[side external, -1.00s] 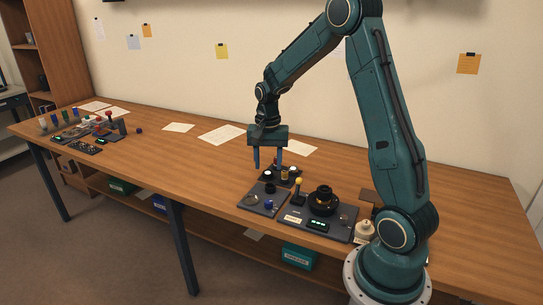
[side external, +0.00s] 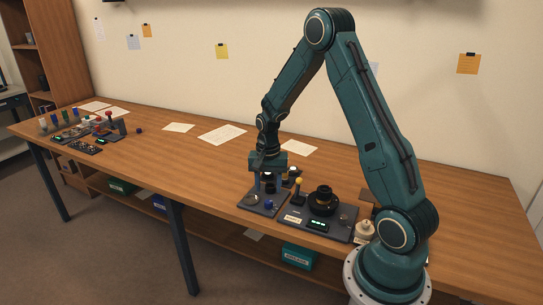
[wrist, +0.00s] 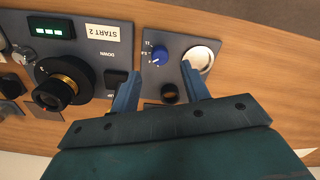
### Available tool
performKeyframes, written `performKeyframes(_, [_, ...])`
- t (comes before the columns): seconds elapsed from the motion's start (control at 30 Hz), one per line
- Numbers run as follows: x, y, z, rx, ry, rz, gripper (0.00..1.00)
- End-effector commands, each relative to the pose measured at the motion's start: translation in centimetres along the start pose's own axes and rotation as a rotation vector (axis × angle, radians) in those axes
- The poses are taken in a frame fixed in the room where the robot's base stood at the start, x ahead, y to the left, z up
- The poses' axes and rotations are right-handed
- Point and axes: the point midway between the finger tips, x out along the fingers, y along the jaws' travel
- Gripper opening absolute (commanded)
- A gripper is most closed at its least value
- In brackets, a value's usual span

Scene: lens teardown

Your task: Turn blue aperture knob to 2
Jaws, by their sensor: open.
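The blue aperture knob (wrist: 159,55) sits on a dark grey panel, with small white marks on the panel beside it in the wrist view. Its exact setting is too small to read. In the side view the blue knob (side external: 269,205) is at the front of the left panel. My gripper (wrist: 164,80) is open and empty, its two blue fingers pointing toward the knob's panel. The knob shows between and beyond the fingertips, not touched by them. In the side view my gripper (side external: 269,187) hangs low over the rear part of that panel.
A black ring (wrist: 169,93) lies between my fingers, and a round silver disc (wrist: 199,58) is beside the knob.

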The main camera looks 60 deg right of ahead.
Motion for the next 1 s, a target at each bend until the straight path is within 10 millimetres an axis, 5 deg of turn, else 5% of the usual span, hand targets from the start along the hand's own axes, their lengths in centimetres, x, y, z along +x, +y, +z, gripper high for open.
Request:
performKeyframes(0.4, [4.8,0.0,0.0,0.0,-0.001,0.001,0.46])
performKeyframes(0.87, [5.5,0.0,0.0,0.0,0.001,0.0,0.46])
performKeyframes(1.0, [5.5,0.0,0.0,0.0,0.0,0.0,0.18])
